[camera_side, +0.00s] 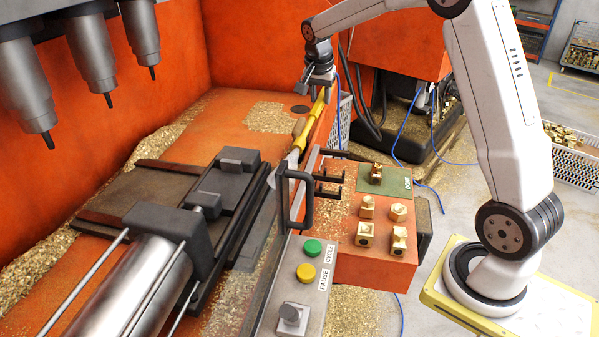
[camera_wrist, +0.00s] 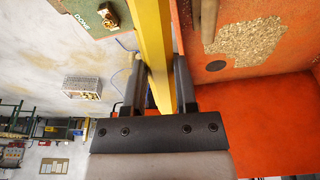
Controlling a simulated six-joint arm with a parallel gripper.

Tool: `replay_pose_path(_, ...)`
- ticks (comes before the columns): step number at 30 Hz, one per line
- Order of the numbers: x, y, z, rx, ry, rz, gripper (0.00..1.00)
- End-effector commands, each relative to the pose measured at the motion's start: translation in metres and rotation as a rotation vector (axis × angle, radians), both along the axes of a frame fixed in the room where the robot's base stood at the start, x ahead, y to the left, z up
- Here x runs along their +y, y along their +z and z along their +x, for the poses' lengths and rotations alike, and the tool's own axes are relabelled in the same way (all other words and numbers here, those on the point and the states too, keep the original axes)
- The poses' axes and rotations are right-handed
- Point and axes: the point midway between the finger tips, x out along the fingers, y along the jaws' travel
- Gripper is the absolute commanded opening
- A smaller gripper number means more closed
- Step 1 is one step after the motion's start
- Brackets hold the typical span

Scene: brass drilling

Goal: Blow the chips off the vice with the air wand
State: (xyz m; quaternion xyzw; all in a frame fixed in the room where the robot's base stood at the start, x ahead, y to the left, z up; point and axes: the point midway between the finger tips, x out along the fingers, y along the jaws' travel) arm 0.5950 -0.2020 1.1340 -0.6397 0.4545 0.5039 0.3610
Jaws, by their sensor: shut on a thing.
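My gripper (camera_side: 322,80) is shut on the yellow air wand (camera_side: 311,119) and holds it over the back right edge of the orange machine bed. In the wrist view the yellow body of the wand (camera_wrist: 152,50) runs between the two dark fingers (camera_wrist: 157,90). The wand slants down to the left in the side view, its pale lower end pointing toward the vice. The dark vice (camera_side: 225,190) stands in the middle of the bed, left of the wand and apart from it. The wand's tip is hard to make out.
Three drill spindles (camera_side: 93,50) hang at upper left. A control panel (camera_side: 300,275) with a black handle (camera_side: 296,200) stands in front. Several brass parts (camera_side: 397,213) sit on the orange ledge, one on a green pad (camera_side: 398,184). Chip heaps (camera_side: 30,275) line the bed.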

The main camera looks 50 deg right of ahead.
Motion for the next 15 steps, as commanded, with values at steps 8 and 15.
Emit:
replay_pose_path(8,-0.033,-0.026,-0.022,0.057,0.079,0.139,0.0)
replay_pose_path(15,-0.048,-0.037,-0.033,0.087,0.116,0.206,0.0)
